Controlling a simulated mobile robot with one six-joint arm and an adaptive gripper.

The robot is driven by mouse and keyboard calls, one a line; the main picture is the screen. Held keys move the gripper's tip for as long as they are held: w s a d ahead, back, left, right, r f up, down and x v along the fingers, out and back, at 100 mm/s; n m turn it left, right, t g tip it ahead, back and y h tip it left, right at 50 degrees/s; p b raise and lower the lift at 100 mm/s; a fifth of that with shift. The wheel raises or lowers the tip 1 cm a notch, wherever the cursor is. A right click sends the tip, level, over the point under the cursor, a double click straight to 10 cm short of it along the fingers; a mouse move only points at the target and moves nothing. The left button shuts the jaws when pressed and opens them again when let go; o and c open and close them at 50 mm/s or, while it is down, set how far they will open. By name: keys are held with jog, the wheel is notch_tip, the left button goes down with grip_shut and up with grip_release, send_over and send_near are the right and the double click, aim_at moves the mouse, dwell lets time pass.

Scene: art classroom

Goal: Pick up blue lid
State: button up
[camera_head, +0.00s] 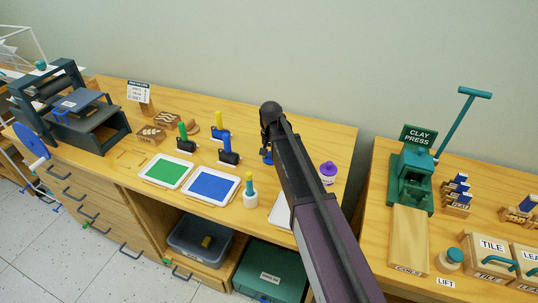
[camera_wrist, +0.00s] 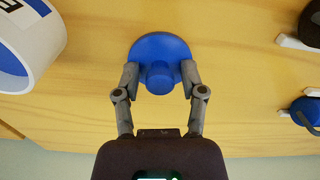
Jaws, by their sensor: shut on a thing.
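The blue lid (camera_wrist: 160,45) is a round disc with a knob, in the middle of the wrist view. My gripper (camera_wrist: 160,78) has one finger on each side of the knob and is shut on the lid. In the head view a small blue part of the lid (camera_head: 267,157) shows beside my arm, over the wooden table. My arm hides the rest of it and the gripper there. I cannot tell whether the lid touches the table.
A white and blue round container (camera_wrist: 40,45) is close at the left of the wrist view. A purple and white jar (camera_head: 328,173) stands right of my arm. Blue (camera_head: 213,186) and green (camera_head: 165,170) trays lie left. A green clay press (camera_head: 411,175) stands on the right table.

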aim_at(270, 153)
jog(key=shift+r, duration=0.25)
grip_shut()
notch_tip(270, 153, up, 9)
jog(key=p, duration=0.9)
jog(key=shift+s, duration=0.1)
